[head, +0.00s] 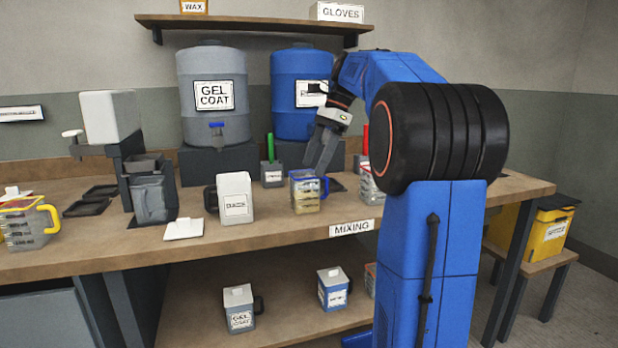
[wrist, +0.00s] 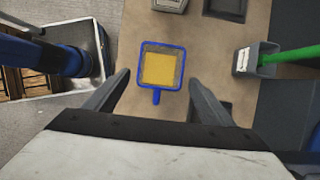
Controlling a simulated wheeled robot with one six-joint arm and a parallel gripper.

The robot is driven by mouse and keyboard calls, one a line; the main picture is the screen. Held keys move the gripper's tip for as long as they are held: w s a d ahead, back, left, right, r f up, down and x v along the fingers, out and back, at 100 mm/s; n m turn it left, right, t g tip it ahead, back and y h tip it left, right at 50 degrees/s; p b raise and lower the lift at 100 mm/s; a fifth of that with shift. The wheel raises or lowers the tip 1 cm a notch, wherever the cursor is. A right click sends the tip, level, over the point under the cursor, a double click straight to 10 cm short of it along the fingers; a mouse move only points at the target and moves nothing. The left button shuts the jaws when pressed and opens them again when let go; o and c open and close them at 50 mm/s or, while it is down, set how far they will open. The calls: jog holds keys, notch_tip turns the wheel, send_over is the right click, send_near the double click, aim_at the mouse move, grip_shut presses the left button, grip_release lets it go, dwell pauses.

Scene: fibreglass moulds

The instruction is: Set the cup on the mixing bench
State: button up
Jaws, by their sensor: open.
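A clear cup (head: 306,196) with a blue rim and blue handle stands upright on the mixing bench (head: 285,230), near the front edge above the MIXING label. In the wrist view the cup (wrist: 160,48) is seen from above, with amber liquid inside and its handle toward me. My gripper (head: 319,168) is open and empty, pointing down just above the cup. In the wrist view its fingers (wrist: 158,80) are spread wide on either side of the handle, with no contact that I can see.
A white jug (head: 235,198) stands left of the cup. A green-handled tool in a grey holder (head: 271,172) is behind it. A red-marked cup (head: 367,186) is partly hidden by my arm. A yellow-handled cup (head: 28,225) is far left. Two drums stand at the back.

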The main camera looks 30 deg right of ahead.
jog(key=shift+v, duration=2.05)
